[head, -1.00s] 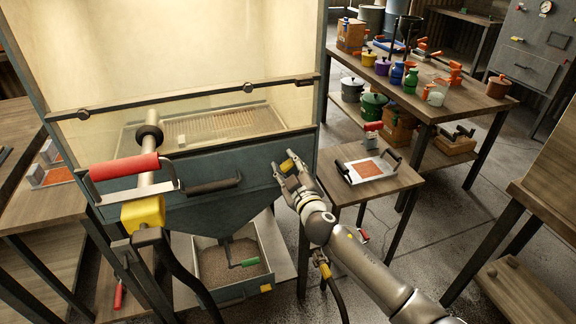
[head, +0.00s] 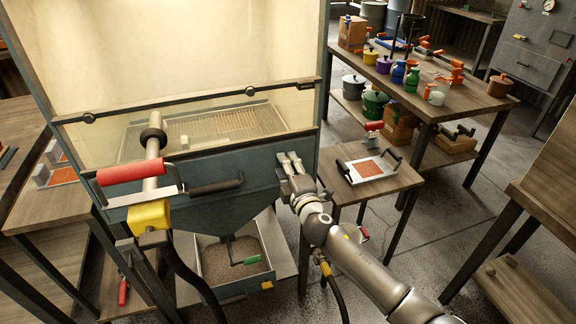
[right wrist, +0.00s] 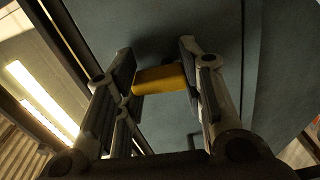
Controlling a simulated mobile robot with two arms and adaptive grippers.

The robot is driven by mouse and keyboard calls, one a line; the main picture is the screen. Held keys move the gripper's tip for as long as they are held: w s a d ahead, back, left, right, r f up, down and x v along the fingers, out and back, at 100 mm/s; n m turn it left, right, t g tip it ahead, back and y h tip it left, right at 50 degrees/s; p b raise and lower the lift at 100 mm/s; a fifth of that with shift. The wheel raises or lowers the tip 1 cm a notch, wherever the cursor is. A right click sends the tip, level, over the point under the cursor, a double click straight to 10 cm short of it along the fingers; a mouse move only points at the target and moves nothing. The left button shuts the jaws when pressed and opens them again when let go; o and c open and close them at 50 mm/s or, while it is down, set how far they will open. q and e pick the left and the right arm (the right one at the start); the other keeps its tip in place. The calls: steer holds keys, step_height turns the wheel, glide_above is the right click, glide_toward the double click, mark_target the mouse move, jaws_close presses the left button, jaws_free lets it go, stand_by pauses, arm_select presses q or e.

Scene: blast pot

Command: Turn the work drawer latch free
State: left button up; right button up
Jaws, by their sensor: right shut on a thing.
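The work drawer (head: 232,168) is the blue-grey front with a black handle (head: 215,187) below the cabinet window, and it looks closed. Its latch is a small yellow tab (right wrist: 160,80), seen in the right wrist view between the two fingers against the blue-grey panel. In the head view my right gripper (head: 291,164) is at the right end of the drawer front, and its fingers hide the latch there. My right gripper is shut on the latch; the fingers (right wrist: 159,75) flank its two ends.
A small table with a framed orange pad (head: 370,168) stands close right of my arm. Clear floor lies farther right.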

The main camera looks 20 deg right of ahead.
steer(key=shift+r+n, duration=0.2)
steer(key=shift+n, duration=0.4)
steer(key=o, duration=0.9)
steer(key=shift+o, duration=1)
steer(key=shift+f, duration=0.1)
steer(key=s, duration=1.2)
steer(key=shift+d, duration=0.2)
